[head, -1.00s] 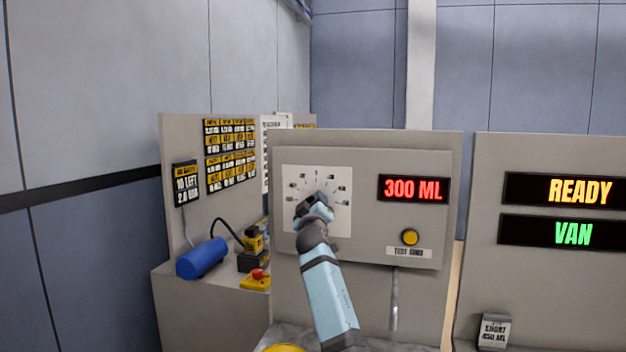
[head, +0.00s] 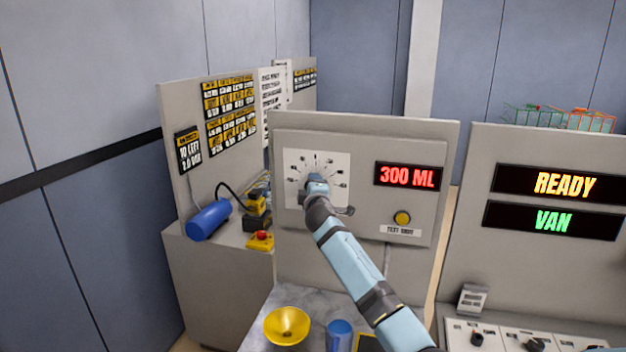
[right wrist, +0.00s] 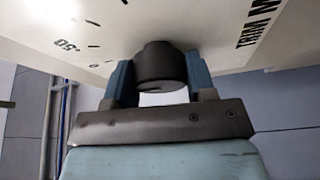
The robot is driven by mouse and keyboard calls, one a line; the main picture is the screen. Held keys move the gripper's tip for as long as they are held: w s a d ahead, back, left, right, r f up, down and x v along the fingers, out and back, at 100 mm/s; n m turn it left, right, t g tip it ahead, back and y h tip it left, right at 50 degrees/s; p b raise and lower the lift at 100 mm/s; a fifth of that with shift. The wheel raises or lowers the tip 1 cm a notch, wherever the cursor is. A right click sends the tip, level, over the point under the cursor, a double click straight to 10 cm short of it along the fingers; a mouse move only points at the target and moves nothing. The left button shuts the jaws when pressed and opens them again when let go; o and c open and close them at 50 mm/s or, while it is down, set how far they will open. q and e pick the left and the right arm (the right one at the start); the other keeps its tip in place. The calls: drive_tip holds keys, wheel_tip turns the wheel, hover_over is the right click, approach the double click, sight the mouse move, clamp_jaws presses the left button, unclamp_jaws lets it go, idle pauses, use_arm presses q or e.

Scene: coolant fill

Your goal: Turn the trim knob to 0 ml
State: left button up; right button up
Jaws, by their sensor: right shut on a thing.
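The trim knob (right wrist: 160,70) is a dark round knob on a white dial plate, seen close in the right wrist view. My right gripper (right wrist: 160,82) has one blue finger on each side of the knob and is shut on it. In the head view the right gripper (head: 316,188) covers the knob at the middle of the dial plate (head: 338,163). The knob's pointer setting cannot be read. The red display (head: 407,176) beside the dial reads 300 ML. My left gripper is not in view.
A yellow button (head: 402,218) sits below the display. A yellow funnel (head: 287,325) and a blue cylinder (head: 339,335) stand on the counter below my right arm. A blue canister (head: 208,220) lies on the left bench. A panel at right shows READY and VAN (head: 553,221).

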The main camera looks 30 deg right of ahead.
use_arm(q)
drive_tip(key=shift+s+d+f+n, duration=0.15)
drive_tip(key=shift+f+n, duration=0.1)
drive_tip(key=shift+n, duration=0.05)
use_arm(e)
drive_tip(key=o, duration=0.9)
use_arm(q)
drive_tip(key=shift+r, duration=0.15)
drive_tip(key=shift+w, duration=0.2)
use_arm(e)
drive_tip(key=shift+s+a+f, duration=0.1)
drive_tip(key=shift+s+a, duration=0.05)
drive_tip(key=shift+s, duration=0.1)
use_arm(q)
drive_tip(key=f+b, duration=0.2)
drive_tip(key=b, duration=0.1)
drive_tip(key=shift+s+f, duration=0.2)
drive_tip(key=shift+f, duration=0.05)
use_arm(e)
drive_tip(key=v, duration=1.3)
drive_tip(key=shift+s, duration=0.15)
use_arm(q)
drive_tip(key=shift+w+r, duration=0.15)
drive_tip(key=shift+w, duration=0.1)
